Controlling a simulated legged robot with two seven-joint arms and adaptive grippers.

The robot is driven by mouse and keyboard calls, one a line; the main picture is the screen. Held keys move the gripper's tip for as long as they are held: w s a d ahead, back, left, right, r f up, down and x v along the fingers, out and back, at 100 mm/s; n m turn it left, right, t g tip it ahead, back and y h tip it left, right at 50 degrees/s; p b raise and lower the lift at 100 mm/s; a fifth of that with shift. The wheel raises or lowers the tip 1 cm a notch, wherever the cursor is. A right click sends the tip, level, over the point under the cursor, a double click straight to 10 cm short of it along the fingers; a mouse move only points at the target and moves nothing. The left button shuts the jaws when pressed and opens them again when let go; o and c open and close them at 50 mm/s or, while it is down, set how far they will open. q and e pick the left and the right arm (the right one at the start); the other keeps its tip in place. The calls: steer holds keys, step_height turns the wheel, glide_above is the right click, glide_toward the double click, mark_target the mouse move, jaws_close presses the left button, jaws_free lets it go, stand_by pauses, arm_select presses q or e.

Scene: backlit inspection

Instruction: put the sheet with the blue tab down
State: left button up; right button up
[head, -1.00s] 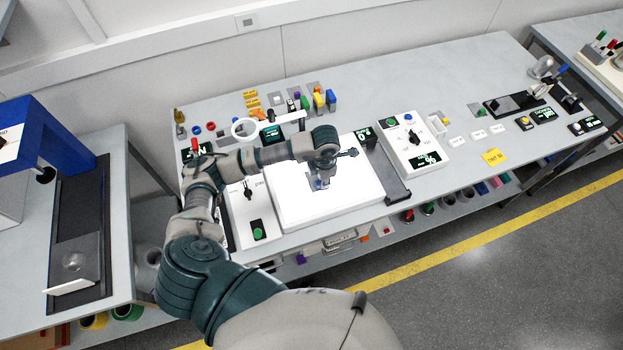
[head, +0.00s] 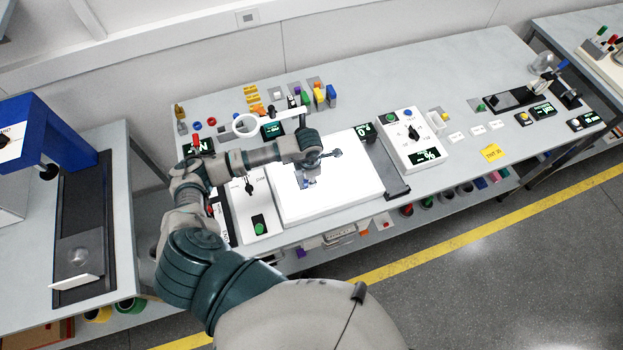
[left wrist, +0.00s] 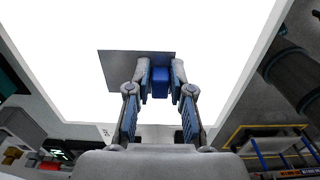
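In the left wrist view, a thin grey sheet (left wrist: 118,68) shows against the bright white light panel (left wrist: 75,30). Its blue tab (left wrist: 160,83) sits between the fingertips of my left gripper (left wrist: 161,76), which is shut on it. In the head view, my left gripper (head: 307,181) is over the left half of the lit panel (head: 350,185); the sheet is hard to make out there. I cannot tell whether the sheet touches the panel or hangs just above it. My right gripper is not in view.
A control box with a green button (head: 260,226) stands left of the panel, and a white dial box (head: 412,140) stands right. A white ring (head: 245,125) and several small coloured parts are behind. The right part of the panel is clear.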

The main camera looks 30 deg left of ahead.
arm_select(q)
steer(key=shift+o, duration=0.9)
steer(key=shift+a, duration=0.3)
steer(key=shift+a+f, duration=0.1)
steer(key=shift+a, duration=0.1)
steer(key=shift+a+f, duration=0.1)
steer(key=shift+a, duration=0.15)
step_height(320, 180, up, 13)
steer(key=b, duration=0.1)
steer(key=shift+d+f+b, duration=0.2)
steer(key=shift+d+b, duration=0.15)
steer(key=shift+b, duration=0.05)
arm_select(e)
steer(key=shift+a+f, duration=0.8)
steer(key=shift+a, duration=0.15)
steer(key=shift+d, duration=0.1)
